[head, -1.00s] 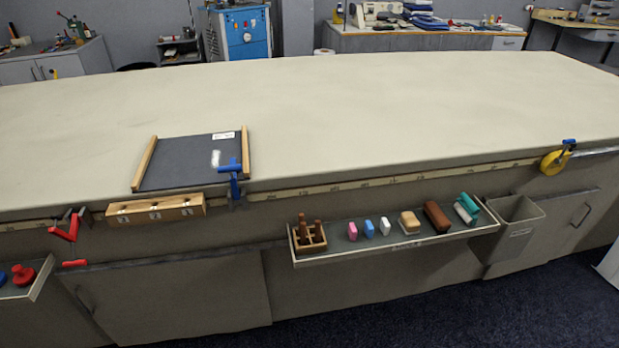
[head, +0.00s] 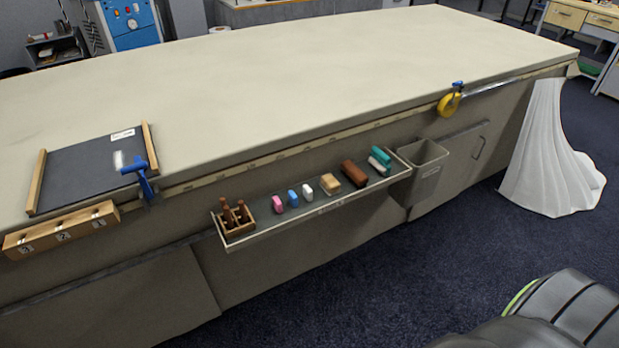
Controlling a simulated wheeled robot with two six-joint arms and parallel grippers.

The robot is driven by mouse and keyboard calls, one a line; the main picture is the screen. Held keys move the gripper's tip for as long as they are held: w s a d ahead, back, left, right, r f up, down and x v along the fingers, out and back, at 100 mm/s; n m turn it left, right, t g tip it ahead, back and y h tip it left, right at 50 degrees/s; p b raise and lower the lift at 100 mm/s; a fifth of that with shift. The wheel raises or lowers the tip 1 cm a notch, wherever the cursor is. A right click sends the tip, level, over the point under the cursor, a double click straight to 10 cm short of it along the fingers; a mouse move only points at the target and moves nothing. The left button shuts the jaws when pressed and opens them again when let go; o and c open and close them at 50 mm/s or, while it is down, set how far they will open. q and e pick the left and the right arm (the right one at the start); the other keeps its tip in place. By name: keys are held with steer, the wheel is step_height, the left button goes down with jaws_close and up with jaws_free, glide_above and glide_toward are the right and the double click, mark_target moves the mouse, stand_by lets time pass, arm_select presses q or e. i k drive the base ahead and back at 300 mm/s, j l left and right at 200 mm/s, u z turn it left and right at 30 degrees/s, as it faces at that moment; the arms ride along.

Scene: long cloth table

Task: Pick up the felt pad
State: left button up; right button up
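Several small items lie in a shallow tray (head: 330,208) on the table's front side. Among them are a teal block with a white layer (head: 379,160), a brown block (head: 354,173) and a beige block with a tan base (head: 331,179). I cannot tell for sure which one is the felt pad; the teal and white block may be it. Pink (head: 277,204), blue (head: 293,198) and white (head: 308,191) pieces lie to their left. Neither of my grippers is in view.
A small wooden rack (head: 234,218) stands at the tray's left end, and a grey bin (head: 424,171) hangs at its right. A dark board (head: 91,173) and blue clamp (head: 145,181) are at the table's left. The tabletop (head: 300,75) is mostly clear. White cloth (head: 553,160) hangs at the right end.

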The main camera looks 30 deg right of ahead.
mark_target(329, 184)
steer(key=i+l+z, duration=0.1)
steer(key=i, duration=1.2)
